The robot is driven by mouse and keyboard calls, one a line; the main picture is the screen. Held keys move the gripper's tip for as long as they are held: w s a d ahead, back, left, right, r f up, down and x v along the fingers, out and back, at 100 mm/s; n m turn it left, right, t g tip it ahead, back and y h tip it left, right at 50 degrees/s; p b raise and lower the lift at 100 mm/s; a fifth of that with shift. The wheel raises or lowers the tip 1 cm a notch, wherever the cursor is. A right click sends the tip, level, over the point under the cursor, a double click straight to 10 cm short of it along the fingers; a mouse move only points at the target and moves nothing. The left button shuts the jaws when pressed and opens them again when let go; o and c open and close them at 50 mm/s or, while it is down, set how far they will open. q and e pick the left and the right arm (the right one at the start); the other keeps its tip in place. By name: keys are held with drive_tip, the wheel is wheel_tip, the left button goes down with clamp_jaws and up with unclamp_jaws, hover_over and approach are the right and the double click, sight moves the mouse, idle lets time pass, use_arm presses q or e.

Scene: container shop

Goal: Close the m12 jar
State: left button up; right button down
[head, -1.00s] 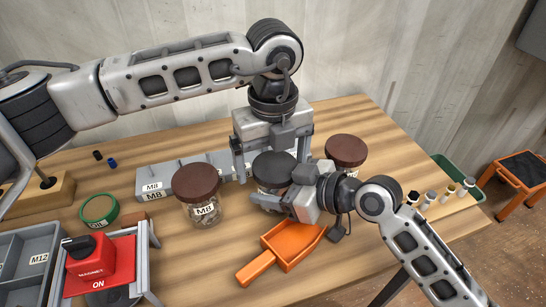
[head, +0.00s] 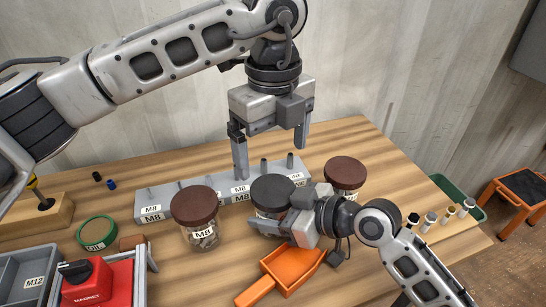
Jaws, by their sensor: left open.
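A glass jar with a dark, nearly black lid (head: 273,191) stands mid-table. The lid sits on top and looks level; the jar's label is hidden, so I cannot read M12 on it. My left gripper (head: 269,160) is open and empty, above and behind this lid, clear of it. My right gripper (head: 275,222) reaches in from the right, low on the same jar, with one finger across its front; the far finger is mostly hidden. It appears shut on the jar body. A brown-lidded M8 jar (head: 202,236) stands to the left, another brown-lidded jar (head: 345,173) to the right.
A grey rack (head: 165,197) with M8 labels and pegs stands behind the jars. An orange scoop (head: 282,272) lies in front. Small bottles (head: 430,220) line the right edge.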

sight(273, 189)
use_arm(q)
drive_tip(key=shift+r, duration=0.15)
drive_tip(key=shift+f, duration=4.05)
drive_tip(key=c, duration=1.1)
drive_tip(key=shift+o, duration=0.2)
drive_tip(key=m, duration=0.3)
